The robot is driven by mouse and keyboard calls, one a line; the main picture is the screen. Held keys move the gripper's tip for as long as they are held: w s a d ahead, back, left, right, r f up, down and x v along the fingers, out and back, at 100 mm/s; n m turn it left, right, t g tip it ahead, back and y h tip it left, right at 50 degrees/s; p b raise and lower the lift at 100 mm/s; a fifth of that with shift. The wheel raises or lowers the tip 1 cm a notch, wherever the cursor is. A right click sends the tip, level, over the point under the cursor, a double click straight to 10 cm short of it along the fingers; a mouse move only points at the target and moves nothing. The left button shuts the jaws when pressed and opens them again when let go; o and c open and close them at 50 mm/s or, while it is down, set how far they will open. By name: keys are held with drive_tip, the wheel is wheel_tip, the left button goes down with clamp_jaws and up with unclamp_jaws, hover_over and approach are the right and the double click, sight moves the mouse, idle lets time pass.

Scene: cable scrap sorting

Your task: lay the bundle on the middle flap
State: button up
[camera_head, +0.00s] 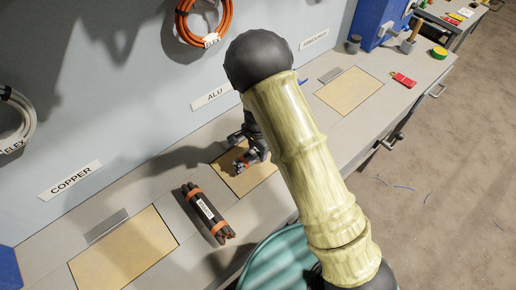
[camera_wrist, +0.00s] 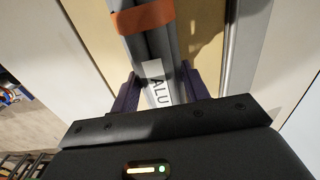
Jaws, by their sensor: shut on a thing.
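The grey bundle (camera_wrist: 149,44) has an orange band and a white label reading ALU. My gripper (camera_wrist: 160,92) is shut on it, with one dark finger on each side. In the head view the bundle (camera_head: 241,164) is over the tan middle flap (camera_head: 238,184), below the ALU sign. My gripper (camera_head: 256,150) is above that flap, partly hidden by my arm. The flap's tan surface (camera_wrist: 205,30) shows behind the bundle in the wrist view. I cannot tell whether the bundle touches it.
A dark bundle with orange bands (camera_head: 206,212) lies on the bench left of the middle flap. The left flap (camera_head: 124,252) under the COPPER sign and the right flap (camera_head: 349,91) are bare. A red object (camera_head: 403,80) lies farther right. Coiled cables hang on the wall.

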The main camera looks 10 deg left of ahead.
drive_tip(key=o, duration=1.4)
drive_tip(key=shift+w, duration=0.1)
drive_tip(key=shift+r, duration=0.3)
wheel_tip(320, 180, up, 12)
drive_tip(key=shift+f, duration=0.2)
